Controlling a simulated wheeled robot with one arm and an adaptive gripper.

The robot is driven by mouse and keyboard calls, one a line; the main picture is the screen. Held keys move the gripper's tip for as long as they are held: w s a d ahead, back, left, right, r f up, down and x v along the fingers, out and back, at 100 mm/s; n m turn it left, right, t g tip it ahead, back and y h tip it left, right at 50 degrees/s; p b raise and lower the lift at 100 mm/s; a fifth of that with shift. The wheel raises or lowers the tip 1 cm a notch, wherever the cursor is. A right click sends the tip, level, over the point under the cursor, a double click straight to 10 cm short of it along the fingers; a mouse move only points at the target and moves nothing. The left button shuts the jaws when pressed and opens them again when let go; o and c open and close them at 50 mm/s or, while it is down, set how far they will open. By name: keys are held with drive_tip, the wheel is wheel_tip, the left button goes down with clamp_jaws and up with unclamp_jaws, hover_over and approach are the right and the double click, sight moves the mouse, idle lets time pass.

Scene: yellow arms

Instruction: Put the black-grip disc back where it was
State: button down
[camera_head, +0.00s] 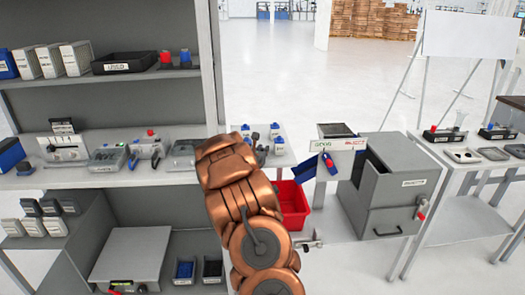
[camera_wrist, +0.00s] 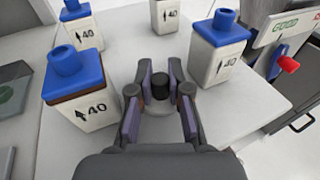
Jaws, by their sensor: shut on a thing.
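In the wrist view, my gripper (camera_wrist: 160,68) is shut on the black grip (camera_wrist: 160,88) of the disc. The grip stands upright between the finger pads, over a pale tabletop (camera_wrist: 115,70). The disc's body below the grip is hard to make out, and I cannot tell whether it touches the table. Several white containers with blue tops, marked 40, stand around it: one at left (camera_wrist: 80,100), one at right (camera_wrist: 218,48). In the head view my copper arm covers the gripper and the disc; part of the table (camera_head: 280,158) shows beyond it.
A shelf unit (camera_head: 120,80) with tools and boxes stands at left. A red bin (camera_head: 292,203) is under the small table's side. A grey cabinet (camera_head: 402,180) and a white bench (camera_head: 455,150) stand at right. Open floor (camera_head: 280,75) lies behind.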

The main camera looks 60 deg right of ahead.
drive_tip(key=shift+f, duration=0.15)
drive_tip(key=c, duration=1.4)
unclamp_jaws()
drive_tip(key=shift+r, duration=0.2)
drive_tip(key=shift+a, duration=0.1)
drive_tip(key=shift+b+v, duration=1.45)
drive_tip(key=shift+v, duration=4.45)
drive_tip(key=shift+r, duration=0.1)
